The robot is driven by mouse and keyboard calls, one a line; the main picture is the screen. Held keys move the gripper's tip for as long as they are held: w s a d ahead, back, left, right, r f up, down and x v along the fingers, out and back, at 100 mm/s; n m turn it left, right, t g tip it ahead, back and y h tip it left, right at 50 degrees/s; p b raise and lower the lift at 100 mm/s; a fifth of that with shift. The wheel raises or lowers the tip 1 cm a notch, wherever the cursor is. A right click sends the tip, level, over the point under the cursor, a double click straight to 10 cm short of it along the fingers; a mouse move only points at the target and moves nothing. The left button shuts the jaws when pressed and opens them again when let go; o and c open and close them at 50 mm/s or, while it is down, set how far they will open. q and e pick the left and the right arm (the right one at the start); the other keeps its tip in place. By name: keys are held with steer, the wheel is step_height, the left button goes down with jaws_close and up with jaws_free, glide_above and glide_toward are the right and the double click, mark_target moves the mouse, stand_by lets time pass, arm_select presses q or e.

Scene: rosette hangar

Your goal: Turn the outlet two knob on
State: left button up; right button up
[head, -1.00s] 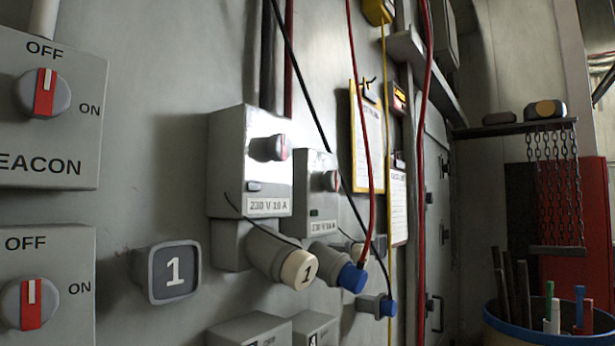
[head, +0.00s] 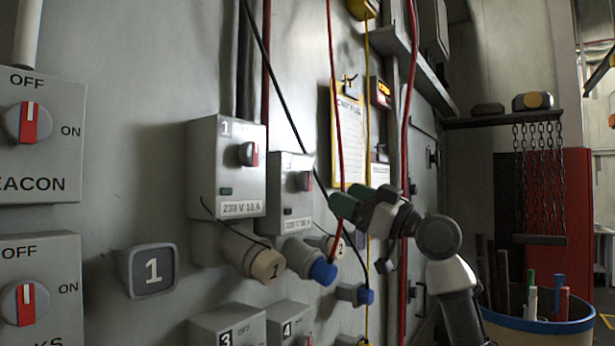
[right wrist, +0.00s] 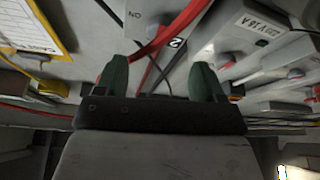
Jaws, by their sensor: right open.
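The outlet two box (head: 290,200) is the smaller grey box right of and behind the outlet 1 box (head: 225,170). Its knob (head: 303,181), grey with a red mark, is seen nearly edge-on, so I cannot tell its setting. My right gripper (head: 353,202) has green fingertips. It is open and empty, to the right of the knob and slightly lower in the picture, with no visible contact. In the right wrist view its fingers (right wrist: 160,80) are spread, facing a grey face with a "2" tag (right wrist: 178,43) and "ON" lettering. My left gripper is not in view.
A red cable (head: 337,120) and a black cable (head: 285,90) hang close to the gripper. Blue plugs (head: 323,271) sit below the boxes. A yellow-edged clipboard (head: 348,130) hangs behind. A blue-rimmed bin (head: 540,325) stands lower right.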

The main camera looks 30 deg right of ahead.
mark_target(310, 180)
steer(key=p+x, duration=0.3)
steer(key=x, duration=0.4)
steer(key=shift+w+a+r, duration=0.15)
steer(key=shift+r, duration=0.1)
steer(key=shift+w+a+p, duration=0.15)
steer(key=shift+w+p, duration=0.2)
steer(key=shift+w, duration=0.15)
steer(key=shift+s, duration=0.1)
steer(key=c, duration=0.9)
